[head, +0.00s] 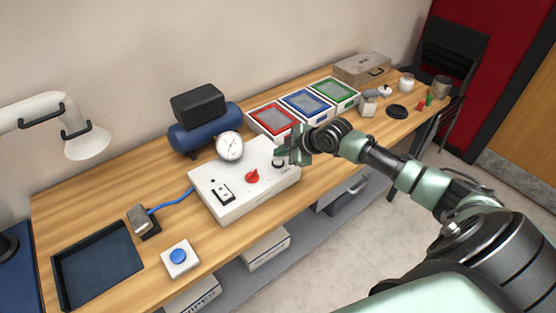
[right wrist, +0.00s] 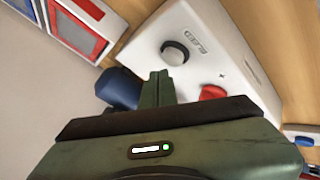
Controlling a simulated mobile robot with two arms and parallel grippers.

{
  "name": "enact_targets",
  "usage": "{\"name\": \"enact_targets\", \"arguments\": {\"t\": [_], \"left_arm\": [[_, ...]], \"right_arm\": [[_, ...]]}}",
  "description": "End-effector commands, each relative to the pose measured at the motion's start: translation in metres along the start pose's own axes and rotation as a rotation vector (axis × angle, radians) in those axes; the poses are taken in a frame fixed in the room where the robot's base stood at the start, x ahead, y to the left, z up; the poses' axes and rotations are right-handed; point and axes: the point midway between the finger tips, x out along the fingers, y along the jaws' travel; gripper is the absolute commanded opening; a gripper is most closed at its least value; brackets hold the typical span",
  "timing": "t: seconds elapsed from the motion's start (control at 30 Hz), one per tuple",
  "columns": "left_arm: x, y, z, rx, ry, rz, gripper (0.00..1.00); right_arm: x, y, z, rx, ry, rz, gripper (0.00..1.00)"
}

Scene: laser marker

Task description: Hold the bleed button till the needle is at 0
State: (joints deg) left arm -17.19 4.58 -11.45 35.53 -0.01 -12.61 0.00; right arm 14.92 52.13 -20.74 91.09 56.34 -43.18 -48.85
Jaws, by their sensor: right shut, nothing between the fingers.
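A white control box (head: 225,196) sits on the wooden bench. A round gauge (head: 229,146) stands at its back edge; its thin needle leans up and right, but the reading is too small to tell. My left gripper is out of view.
A blue tank (head: 205,130) stands behind the box. Red, blue and green trays (head: 306,105) lie to the right. A blue button on a white block (head: 179,257), a dark tray (head: 97,265) and a white hooded arm (head: 87,145) are at the left.

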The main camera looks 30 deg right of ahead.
Motion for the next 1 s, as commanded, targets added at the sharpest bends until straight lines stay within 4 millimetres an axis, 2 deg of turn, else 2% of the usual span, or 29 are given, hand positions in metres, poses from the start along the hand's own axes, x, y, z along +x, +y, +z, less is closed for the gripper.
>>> {"name": "enact_targets", "arguments": {"t": [1.0], "left_arm": [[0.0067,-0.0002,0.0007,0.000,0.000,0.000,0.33]], "right_arm": [[0.0089,-0.0066,0.0065,0.000,0.000,0.000,0.00]]}}
